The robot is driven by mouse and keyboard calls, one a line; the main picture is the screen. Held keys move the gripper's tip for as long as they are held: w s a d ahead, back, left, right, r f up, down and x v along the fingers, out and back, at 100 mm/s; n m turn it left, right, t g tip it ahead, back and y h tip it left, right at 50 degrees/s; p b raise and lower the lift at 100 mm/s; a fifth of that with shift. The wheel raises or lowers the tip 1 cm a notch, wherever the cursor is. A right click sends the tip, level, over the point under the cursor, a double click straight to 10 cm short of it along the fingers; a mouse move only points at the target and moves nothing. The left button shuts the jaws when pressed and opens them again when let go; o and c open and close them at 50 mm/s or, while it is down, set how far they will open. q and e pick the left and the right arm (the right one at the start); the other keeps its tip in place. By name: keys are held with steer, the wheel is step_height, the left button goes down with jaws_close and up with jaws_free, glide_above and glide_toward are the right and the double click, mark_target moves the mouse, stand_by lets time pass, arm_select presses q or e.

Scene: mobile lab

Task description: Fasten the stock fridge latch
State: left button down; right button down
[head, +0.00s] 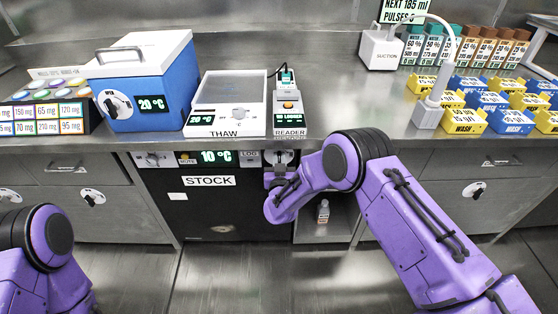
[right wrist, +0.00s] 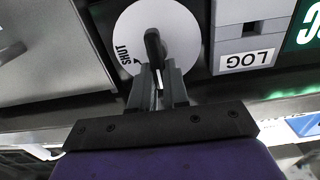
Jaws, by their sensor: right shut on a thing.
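The stock fridge (head: 215,212) is a black front under the counter with a STOCK label, and its door looks closed. Its latch (head: 281,157) is a round white dial at the top right of the fridge front, partly covered by my right arm. In the right wrist view the latch disc (right wrist: 185,35) shows the word SHUT with a small arrow and has a black handle (right wrist: 153,47). My right gripper (right wrist: 160,85) is shut on this handle; it also shows in the head view (head: 277,176). My left arm is at the lower left; its gripper is outside the frame.
A control strip with a 10 °C display (head: 215,157) and a LOG button (head: 250,158) lies left of the latch. An open shelf with a small bottle (head: 323,211) is right of the fridge. The thaw plate (head: 228,105) and reader (head: 289,110) stand on the counter above.

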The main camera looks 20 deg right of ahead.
steer(key=shift+f+m, duration=0.1)
steer(key=shift+m, duration=0.2)
steer(key=m+b, duration=0.2)
steer(key=m, duration=0.3)
steer(key=d+f+m+b, duration=0.1)
steer(key=m+b, duration=0.2)
steer(key=m, duration=0.3)
steer(key=f+m+b, duration=0.1)
steer(key=m+b, duration=0.2)
steer(key=m, duration=0.3)
steer(key=shift+s+d, duration=0.3)
steer(key=shift+d, duration=0.1)
steer(key=shift+r, duration=0.1)
steer(key=c, duration=1.1)
jaws_free()
